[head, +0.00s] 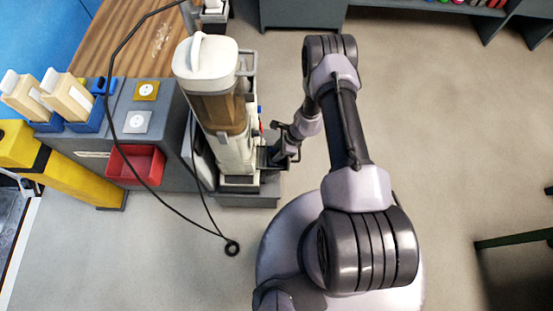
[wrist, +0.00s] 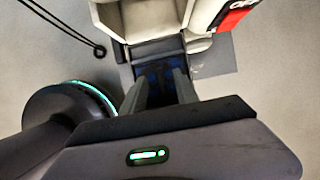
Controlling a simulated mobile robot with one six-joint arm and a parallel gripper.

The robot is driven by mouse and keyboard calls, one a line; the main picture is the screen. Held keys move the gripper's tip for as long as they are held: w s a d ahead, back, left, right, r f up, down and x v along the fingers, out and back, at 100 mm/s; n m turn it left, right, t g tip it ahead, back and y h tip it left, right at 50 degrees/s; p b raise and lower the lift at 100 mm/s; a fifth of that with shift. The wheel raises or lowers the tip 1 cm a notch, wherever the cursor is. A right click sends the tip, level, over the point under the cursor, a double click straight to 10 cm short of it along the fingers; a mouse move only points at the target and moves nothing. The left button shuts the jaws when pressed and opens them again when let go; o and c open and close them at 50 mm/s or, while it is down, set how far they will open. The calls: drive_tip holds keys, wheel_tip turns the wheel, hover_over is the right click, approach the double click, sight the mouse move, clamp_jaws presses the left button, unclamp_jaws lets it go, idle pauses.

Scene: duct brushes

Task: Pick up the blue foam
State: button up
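A dark blue thing, which may be the blue foam (wrist: 157,70), shows in the wrist view inside a dark tray, between and beyond my fingertips. It is in shadow and its outline is unclear. My gripper (wrist: 158,90) has its two grey fingers apart, with a gap between them, and reaches toward that tray. I cannot tell whether the fingers touch the blue thing. In the head view my gripper (head: 272,152) is at the right side of the tall white and brown machine, low down. No blue foam can be made out there.
The tall machine (head: 212,110) stands beside a grey cabinet with a red bin (head: 135,164). Blue bins (head: 88,120) hold beige blocks on top. A black cable (head: 150,188) hangs to the floor. A yellow post (head: 60,170) is at left. Floor (head: 450,130) at right is largely clear.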

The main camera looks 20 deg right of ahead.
drive_tip(key=shift+w+a+f, duration=0.1)
drive_tip(key=shift+a+f, duration=0.1)
drive_tip(key=shift+f, duration=0.4)
drive_tip(key=shift+r, duration=0.2)
drive_tip(key=shift+c, duration=0.5)
clamp_jaws()
wheel_tip(320, 180, up, 24)
drive_tip(key=p, duration=1.1)
drive_tip(key=shift+p, duration=0.3)
